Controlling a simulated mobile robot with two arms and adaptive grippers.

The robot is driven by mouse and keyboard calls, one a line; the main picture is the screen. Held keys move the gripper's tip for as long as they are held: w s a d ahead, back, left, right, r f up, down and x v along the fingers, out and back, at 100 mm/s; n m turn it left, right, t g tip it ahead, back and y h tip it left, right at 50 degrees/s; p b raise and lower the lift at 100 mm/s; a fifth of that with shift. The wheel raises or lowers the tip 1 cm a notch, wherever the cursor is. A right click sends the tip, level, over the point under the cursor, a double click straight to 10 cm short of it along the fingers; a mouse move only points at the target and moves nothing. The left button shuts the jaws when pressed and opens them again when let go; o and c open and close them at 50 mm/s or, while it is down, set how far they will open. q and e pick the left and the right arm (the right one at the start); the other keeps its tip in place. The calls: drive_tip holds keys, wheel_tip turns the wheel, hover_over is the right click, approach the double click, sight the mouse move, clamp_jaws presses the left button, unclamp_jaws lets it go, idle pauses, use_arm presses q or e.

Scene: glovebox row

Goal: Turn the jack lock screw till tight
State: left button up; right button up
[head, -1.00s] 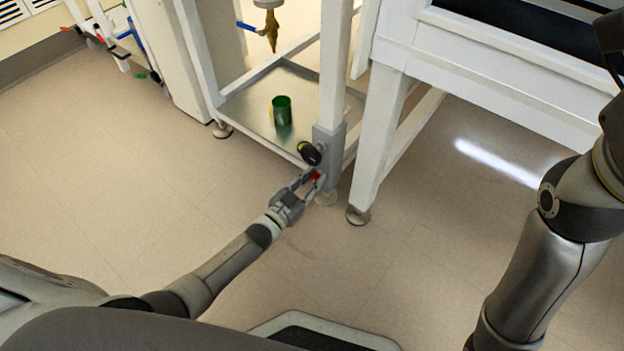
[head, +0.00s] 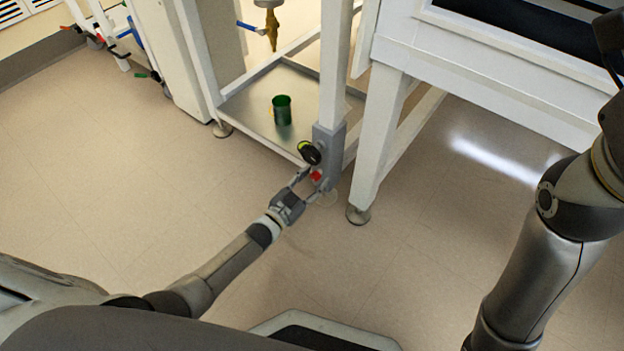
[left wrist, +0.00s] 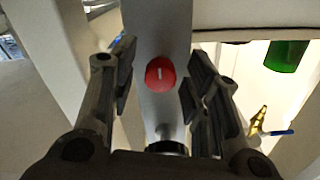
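The red lock screw knob (head: 316,175) sits on the grey jack housing (head: 329,142) low on the white frame leg. In the left wrist view the red knob (left wrist: 160,74) shows a short white mark, nearly upright. My left gripper (head: 310,184) is open, with one finger on each side of the knob. In the left wrist view a gap shows between each finger and the knob. The black handwheel (head: 310,152) of the jack is just above the knob. My right gripper is out of view; only part of that arm shows at the right.
A metal tray shelf (head: 255,103) holds a green cup (head: 282,110), below a brass valve with a blue handle (head: 271,28). A white table leg (head: 378,150) stands close to the right of the jack. The floor at left is clear.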

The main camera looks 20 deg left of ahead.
use_arm(q)
drive_tip(key=v, duration=1.2)
drive_tip(key=shift+r, duration=0.1)
idle(0.7)
